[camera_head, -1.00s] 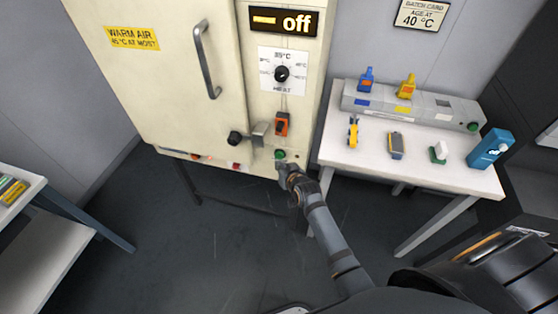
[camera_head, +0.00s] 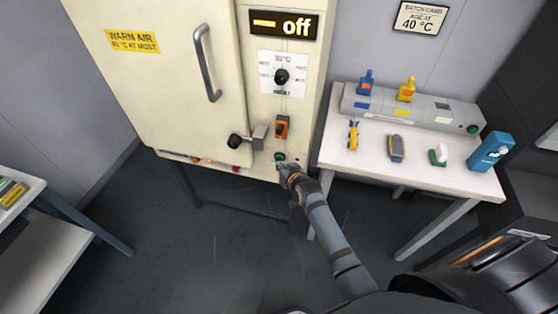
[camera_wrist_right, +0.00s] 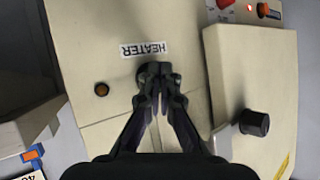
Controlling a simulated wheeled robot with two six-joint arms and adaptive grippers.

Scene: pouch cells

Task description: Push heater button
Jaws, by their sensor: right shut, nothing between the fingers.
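The tall cream heater cabinet (camera_head: 160,95) has a lit display (camera_head: 283,24) that reads "off". A green button (camera_head: 280,156) sits low on its front panel. My right gripper (camera_head: 285,168) is shut and empty, with its tips at the panel just below the green button. In the right wrist view, the upside-down HEATER label (camera_wrist_right: 146,50) is just beyond the closed fingertips (camera_wrist_right: 155,72). The fingers hide the panel behind them, and I cannot tell whether they touch the button. My left gripper is not in view.
A dial (camera_head: 282,76), an orange switch (camera_head: 282,127), a black latch knob (camera_head: 235,140) and a red button (camera_head: 236,168) are nearby on the cabinet. A white table (camera_head: 420,178) with bottles and small items stands at right. Open floor lies below.

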